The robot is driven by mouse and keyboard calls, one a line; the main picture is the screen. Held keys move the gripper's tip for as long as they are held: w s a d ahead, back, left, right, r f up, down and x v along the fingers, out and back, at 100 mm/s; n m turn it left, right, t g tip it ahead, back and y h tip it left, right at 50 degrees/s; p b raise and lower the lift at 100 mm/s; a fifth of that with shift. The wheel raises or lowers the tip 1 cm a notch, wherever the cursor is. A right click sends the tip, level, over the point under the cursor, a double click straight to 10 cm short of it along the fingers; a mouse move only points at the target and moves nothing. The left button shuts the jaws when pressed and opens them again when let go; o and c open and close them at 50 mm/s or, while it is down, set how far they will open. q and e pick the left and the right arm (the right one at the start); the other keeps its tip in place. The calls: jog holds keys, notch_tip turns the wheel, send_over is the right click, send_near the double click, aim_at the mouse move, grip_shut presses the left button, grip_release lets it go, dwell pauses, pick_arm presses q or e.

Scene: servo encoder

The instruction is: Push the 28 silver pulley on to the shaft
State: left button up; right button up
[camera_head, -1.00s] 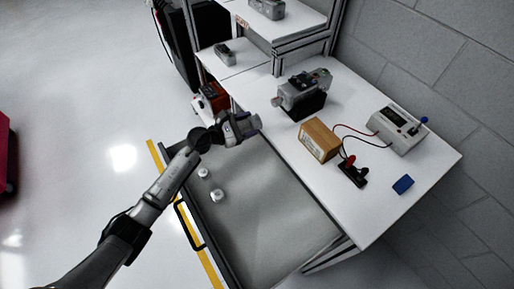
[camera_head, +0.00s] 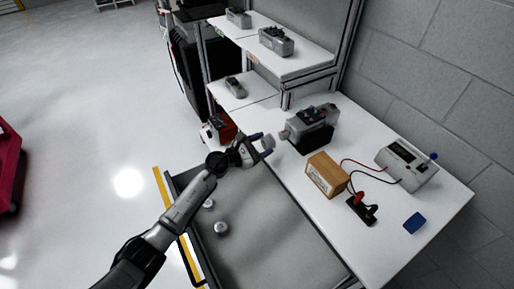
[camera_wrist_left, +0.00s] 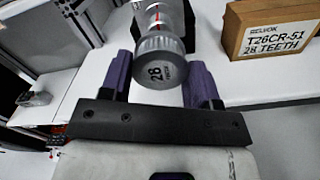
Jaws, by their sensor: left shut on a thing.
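My left gripper (camera_head: 265,147) has purple fingers, which also show in the wrist view (camera_wrist_left: 160,80). It is shut on the silver pulley (camera_wrist_left: 160,62), whose round end face is marked 28. The pulley also shows at the gripper's tip in the head view (camera_head: 269,142). The grey servo motor (camera_head: 316,118) sits on a black stand on the white bench, its shaft end (camera_head: 284,134) pointing left toward the pulley. In the wrist view the shaft with a red line (camera_wrist_left: 157,17) is behind the pulley, roughly in line with it. I cannot tell whether they touch. My right gripper is not in view.
A cardboard box (camera_head: 326,175) marked 28 teeth stands right of the motor. A black holder (camera_head: 362,208), a wired meter (camera_head: 407,163) and a blue block (camera_head: 414,223) lie further right. Two silver pulleys (camera_head: 221,228) (camera_head: 208,203) lie in the open grey drawer (camera_head: 270,245).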

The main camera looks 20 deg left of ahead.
pick_arm(q)
jog(key=shift+b+x, duration=0.35)
jog(key=shift+x, duration=0.85)
jog(key=shift+w+d+b, duration=0.3)
jog(key=shift+w+b, duration=0.05)
jog(key=shift+w, duration=0.05)
jog(key=o, duration=1.1)
jog(key=shift+c, duration=0.3)
jog(key=shift+s+a, duration=0.25)
jog(key=shift+s, duration=0.1)
